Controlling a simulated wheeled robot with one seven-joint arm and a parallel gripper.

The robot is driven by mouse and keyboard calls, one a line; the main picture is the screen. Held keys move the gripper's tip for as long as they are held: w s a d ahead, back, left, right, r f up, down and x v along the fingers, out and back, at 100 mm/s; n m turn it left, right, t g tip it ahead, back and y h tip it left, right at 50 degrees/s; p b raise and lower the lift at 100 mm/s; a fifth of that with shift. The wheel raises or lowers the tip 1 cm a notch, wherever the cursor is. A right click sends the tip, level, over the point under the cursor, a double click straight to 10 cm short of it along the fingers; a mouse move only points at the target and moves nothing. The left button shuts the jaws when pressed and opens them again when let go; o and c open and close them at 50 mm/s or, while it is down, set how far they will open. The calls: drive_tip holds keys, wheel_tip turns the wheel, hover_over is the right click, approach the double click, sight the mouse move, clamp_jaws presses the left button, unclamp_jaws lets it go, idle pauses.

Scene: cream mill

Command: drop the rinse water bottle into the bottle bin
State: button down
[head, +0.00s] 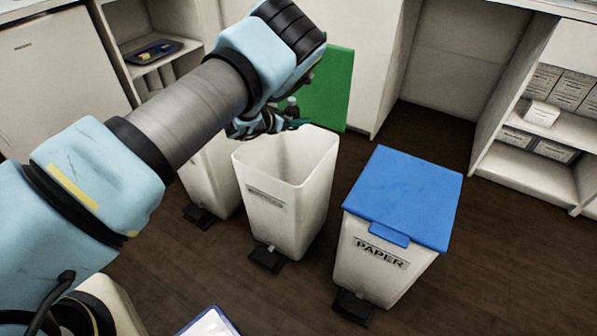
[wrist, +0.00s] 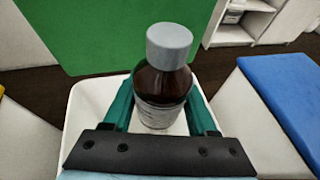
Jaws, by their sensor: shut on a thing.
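My gripper (wrist: 160,104) is shut on a brown bottle (wrist: 161,84) with a grey cap and a pale label, one teal finger on each side. In the head view, the bottle (head: 291,106) is small and partly hidden by my gripper (head: 284,122). An open white bin (head: 284,205) stands below, with its green lid (head: 330,90) raised behind. Its front label is too small to read surely. In the wrist view, the bin's rim (wrist: 84,98) surrounds the bottle from below, so the bottle appears over the opening.
A white bin with a blue lid (head: 405,195), labelled PAPER, stands shut on the right. Another white bin (head: 212,172) stands on the left, partly behind my arm. Shelves with boxes (head: 555,100) are at the right.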

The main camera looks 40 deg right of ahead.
wheel_tip(320, 180, down, 6)
drive_tip(key=b, duration=0.3)
drive_tip(key=shift+d+b, duration=0.1)
drive_tip(key=shift+b, duration=0.2)
drive_tip(key=shift+c, duration=0.6)
unclamp_jaws()
drive_tip(key=v, duration=1)
drive_tip(key=shift+a+r, duration=0.25)
drive_tip(key=shift+a, duration=0.1)
drive_tip(key=shift+w, duration=0.1)
